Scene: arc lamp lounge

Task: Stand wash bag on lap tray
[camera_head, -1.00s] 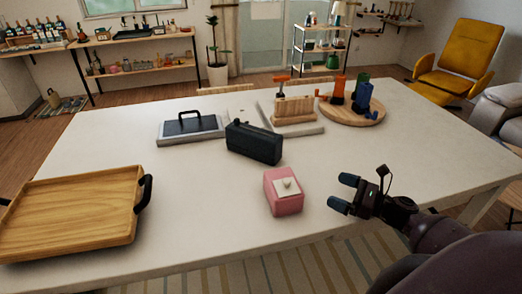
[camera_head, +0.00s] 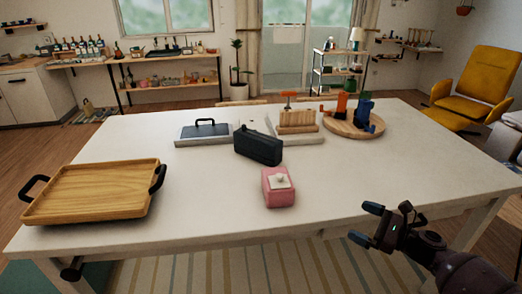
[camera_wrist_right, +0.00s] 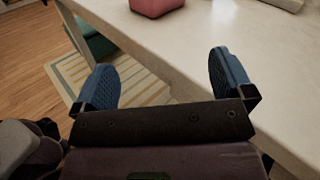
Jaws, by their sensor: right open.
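The wash bag, a dark box-shaped bag with a strap on top (camera_head: 258,147), stands near the middle of the white table. The lap tray, a wooden tray with black end handles (camera_head: 95,192), lies at the table's left front and its bare floor shows. The bag is apart from the tray, to its right and farther back. My right gripper (camera_head: 365,223) is open and empty at the table's front right edge, well short of the bag. Its two blue fingers are spread in the right wrist view (camera_wrist_right: 163,80). My left gripper does not show clearly.
A pink box (camera_head: 279,187) stands in front of the bag. Behind are a grey board with a black handle (camera_head: 205,131), a wooden block rack (camera_head: 297,121) and a round board with colored items (camera_head: 354,126). The table's right front is clear.

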